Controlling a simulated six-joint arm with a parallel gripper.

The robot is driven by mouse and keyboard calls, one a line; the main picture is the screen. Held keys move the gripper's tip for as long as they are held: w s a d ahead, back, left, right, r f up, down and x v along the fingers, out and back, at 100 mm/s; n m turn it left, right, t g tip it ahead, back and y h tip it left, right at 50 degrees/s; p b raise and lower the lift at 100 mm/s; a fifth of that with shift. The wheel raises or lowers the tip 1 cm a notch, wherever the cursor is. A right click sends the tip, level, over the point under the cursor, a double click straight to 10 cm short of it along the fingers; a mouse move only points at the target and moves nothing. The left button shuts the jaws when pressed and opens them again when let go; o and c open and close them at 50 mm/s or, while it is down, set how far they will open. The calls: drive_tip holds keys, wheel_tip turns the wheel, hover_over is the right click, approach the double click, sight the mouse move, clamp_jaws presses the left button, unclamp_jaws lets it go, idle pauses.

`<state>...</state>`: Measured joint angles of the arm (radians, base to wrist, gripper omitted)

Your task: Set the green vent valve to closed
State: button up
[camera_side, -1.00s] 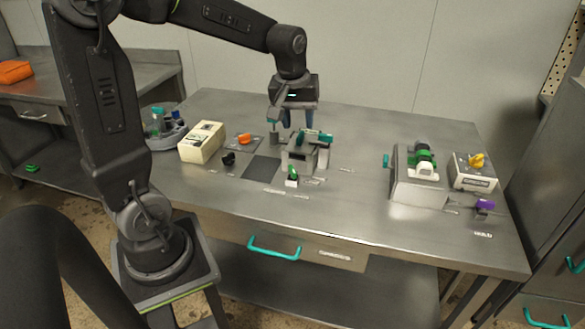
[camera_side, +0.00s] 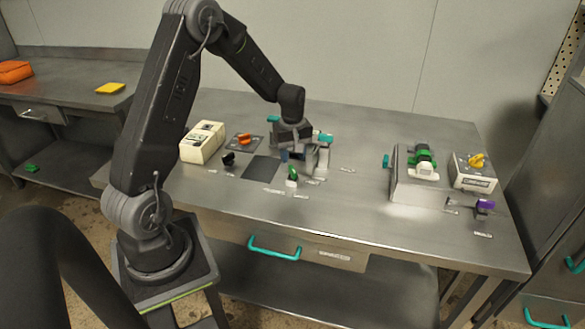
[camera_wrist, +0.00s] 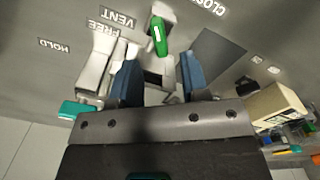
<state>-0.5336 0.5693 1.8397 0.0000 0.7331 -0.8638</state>
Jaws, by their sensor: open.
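The green vent valve handle (camera_side: 293,174) stands on a small white body at the front of a small grey fixture (camera_side: 322,155) with teal parts. The wrist view also shows the green handle (camera_wrist: 160,38), near printed words reading VENT and, partly cut off, CLOS. My gripper (camera_wrist: 160,72) is open, with two blue fingers apart. The handle appears just beyond the fingertips, between their lines, and is not held. In the side view my gripper (camera_side: 286,155) is low over the fixture, just behind the valve, and hides part of the fixture.
A cream box (camera_side: 203,142), an orange handle (camera_side: 245,139) and a black knob (camera_side: 229,159) are to the left. A dark square (camera_side: 261,168) lies beside the valve. At right stand a grey block (camera_side: 418,185) with another green part and a yellow-knobbed box (camera_side: 475,172). The front middle table is clear.

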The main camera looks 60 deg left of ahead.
sight(293, 169)
drive_tip(key=shift+f, duration=2.6)
drive_tip(key=shift+c, duration=0.4)
clamp_jaws()
